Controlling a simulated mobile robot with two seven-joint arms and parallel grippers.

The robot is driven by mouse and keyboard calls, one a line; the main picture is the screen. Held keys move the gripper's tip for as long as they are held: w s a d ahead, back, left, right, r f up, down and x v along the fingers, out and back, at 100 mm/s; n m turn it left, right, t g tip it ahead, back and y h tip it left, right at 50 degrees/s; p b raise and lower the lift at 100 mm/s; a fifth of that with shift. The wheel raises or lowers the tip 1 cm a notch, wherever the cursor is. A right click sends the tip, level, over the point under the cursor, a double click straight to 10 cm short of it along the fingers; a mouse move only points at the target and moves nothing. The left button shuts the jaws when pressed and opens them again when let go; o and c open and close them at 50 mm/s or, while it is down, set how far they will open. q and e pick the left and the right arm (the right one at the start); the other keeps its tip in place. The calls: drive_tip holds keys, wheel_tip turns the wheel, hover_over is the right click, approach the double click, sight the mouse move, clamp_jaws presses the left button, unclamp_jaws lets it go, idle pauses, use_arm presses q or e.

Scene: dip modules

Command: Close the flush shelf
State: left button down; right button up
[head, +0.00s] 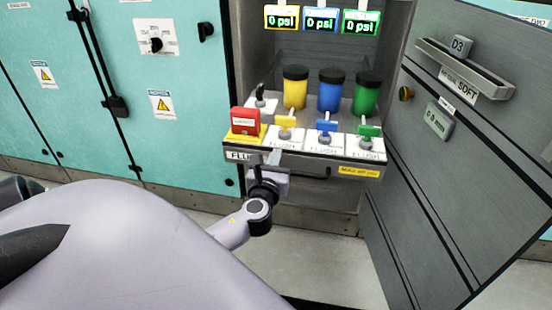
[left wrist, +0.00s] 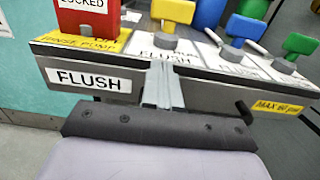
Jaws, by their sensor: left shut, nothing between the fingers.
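The flush shelf (head: 310,170) sticks out of the grey cabinet, with a white FLUSH label at the left of its front and a yellow label at the right. In the left wrist view its front face (left wrist: 215,96) is close before me. My left gripper (head: 273,158) is shut and empty. Its fingertips, also in the left wrist view (left wrist: 163,72), are at the shelf's front, just right of the FLUSH label; whether they touch it I cannot tell. A dark handle (head: 308,172) runs along the front. My right gripper is not in view.
On the shelf stand a red lock box (head: 245,121), yellow (head: 285,125), blue (head: 327,130) and green (head: 369,133) valve handles, and capped yellow, blue and green canisters behind. An open grey door (head: 455,170) stands at the right. Teal cabinets (head: 110,140) are at the left.

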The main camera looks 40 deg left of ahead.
use_arm(q)
drive_tip(key=shift+w+a, duration=0.15)
drive_tip(key=shift+w, duration=0.1)
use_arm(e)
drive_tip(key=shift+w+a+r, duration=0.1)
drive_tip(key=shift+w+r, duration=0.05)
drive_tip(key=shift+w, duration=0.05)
